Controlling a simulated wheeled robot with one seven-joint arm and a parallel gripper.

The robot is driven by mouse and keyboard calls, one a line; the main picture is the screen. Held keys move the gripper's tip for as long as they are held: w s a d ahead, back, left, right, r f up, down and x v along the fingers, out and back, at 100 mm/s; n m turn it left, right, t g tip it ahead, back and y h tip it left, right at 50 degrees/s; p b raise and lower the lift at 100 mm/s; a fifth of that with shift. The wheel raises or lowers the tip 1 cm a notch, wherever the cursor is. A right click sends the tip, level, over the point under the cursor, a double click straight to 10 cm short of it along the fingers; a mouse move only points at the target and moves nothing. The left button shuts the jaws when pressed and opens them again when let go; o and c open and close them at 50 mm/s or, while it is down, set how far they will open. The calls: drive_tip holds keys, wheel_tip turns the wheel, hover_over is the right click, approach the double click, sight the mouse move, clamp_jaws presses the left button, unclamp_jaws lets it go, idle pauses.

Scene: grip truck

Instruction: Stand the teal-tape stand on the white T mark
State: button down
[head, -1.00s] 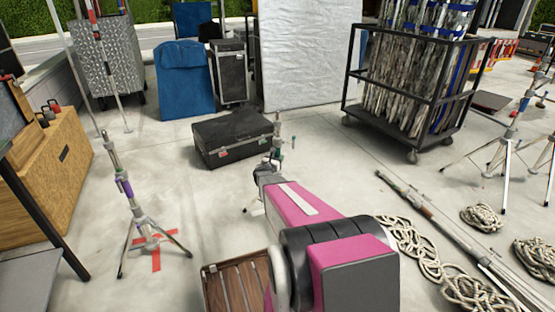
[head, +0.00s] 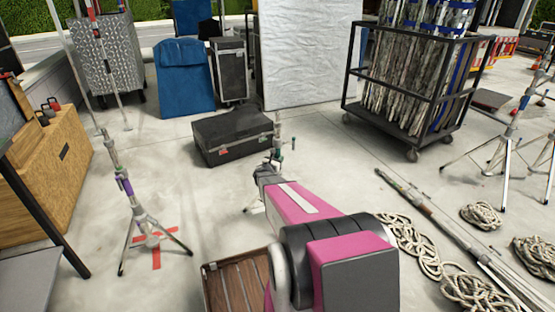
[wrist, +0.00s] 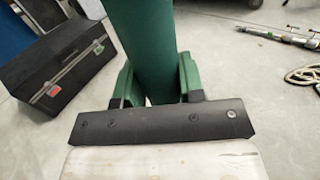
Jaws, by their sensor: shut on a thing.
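My gripper (wrist: 156,84) is shut on a thick green-teal upright tube (wrist: 150,45) in the wrist view, with a green finger on each side. I take this as the teal-tape stand. In the head view the stand's upper tube (head: 278,128) rises beyond the end of my pink arm, and a pale foot (head: 255,208) shows low beside the arm. Most of its lower part is hidden, so I cannot tell whether it touches the floor. No white T mark is visible in either view.
A purple-tape stand (head: 125,187) stands on a red mark (head: 156,255) at left. A black case (head: 233,137) lies beyond my gripper. A wooden crate (head: 222,285) is near my arm. Poles (head: 440,222) and coiled ropes (head: 410,245) lie right. A pole cart (head: 415,125) stands behind.

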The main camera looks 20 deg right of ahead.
drive_tip(key=shift+f, duration=0.5)
idle(1.4)
drive_tip(key=c, duration=0.6)
unclamp_jaws()
drive_tip(key=shift+c, duration=0.2)
drive_tip(key=shift+f, duration=0.2)
drive_tip(key=v, duration=1.1)
drive_tip(key=s+r+m+g+y, duration=0.4)
drive_tip(key=s+m+g, duration=0.5)
drive_tip(key=s+m, duration=0.65)
drive_tip(key=s+a+r+m+g+y, duration=0.1)
drive_tip(key=s+a+r+m+y, duration=0.2)
drive_tip(key=a, duration=0.4)
drive_tip(key=s+a+r+m+g+y, duration=0.2)
drive_tip(key=s+a+r+m+y, duration=0.1)
drive_tip(key=s+a+m+y, duration=0.3)
drive_tip(key=shift+s+a+r+m, duration=0.2)
drive_tip(key=shift+s+a+m, duration=0.8)
drive_tip(key=shift+a, duration=0.1)
